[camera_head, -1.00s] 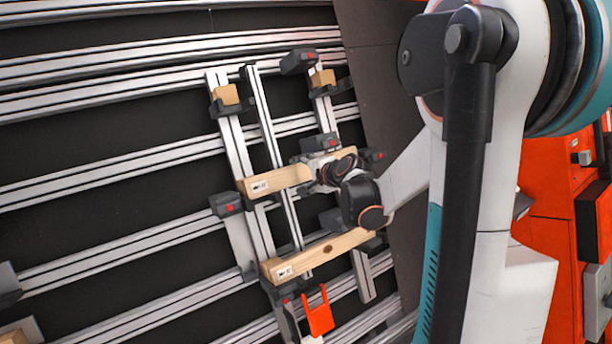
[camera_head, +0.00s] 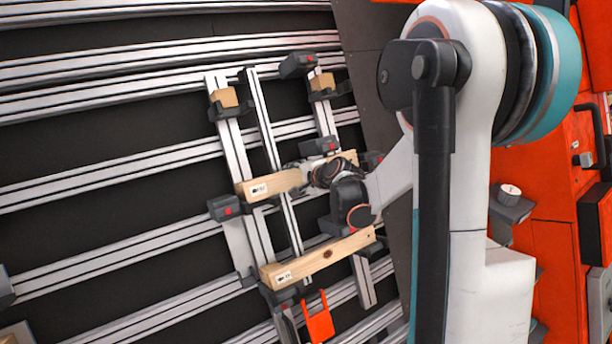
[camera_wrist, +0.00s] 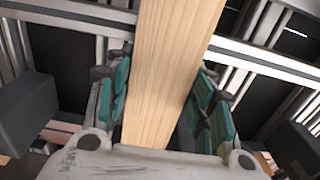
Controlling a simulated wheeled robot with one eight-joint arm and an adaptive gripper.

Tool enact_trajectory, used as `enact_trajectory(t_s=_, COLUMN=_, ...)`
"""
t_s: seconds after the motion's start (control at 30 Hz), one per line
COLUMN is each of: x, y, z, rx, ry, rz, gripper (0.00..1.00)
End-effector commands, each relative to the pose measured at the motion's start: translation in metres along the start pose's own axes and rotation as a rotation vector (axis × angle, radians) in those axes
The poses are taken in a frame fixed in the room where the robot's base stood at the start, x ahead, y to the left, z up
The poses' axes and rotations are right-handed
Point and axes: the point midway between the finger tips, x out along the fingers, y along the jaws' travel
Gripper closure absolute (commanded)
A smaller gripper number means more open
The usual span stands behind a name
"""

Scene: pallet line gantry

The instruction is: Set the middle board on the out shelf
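The middle board (camera_head: 268,187) is a pale wooden plank with a label on its left end, resting across the upright rails. In the wrist view the board (camera_wrist: 168,75) runs between the two teal-padded fingers (camera_wrist: 165,105). A dark gap shows between the board and the right finger; the left finger is close to it, contact unclear. The gripper looks open around the board. I cannot tell which part is the out shelf.
A lower board (camera_head: 325,256) lies across the rails just below my gripper. Small wooden blocks (camera_head: 226,97) (camera_head: 322,81) sit on brackets above. An orange clip (camera_head: 319,320) hangs below the lower board. Grey clamps (camera_head: 225,207) stick out beside the rails. An orange cabinet (camera_head: 545,190) stands right.

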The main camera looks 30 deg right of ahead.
Motion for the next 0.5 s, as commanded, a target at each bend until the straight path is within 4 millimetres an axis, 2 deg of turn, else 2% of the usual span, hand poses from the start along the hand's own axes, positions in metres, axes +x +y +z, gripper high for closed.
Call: enact_trajectory(t_s=0.5, x=-0.0027, y=-0.0092, z=0.0, rx=-0.001, ry=0.0, rz=0.0, gripper=0.94)
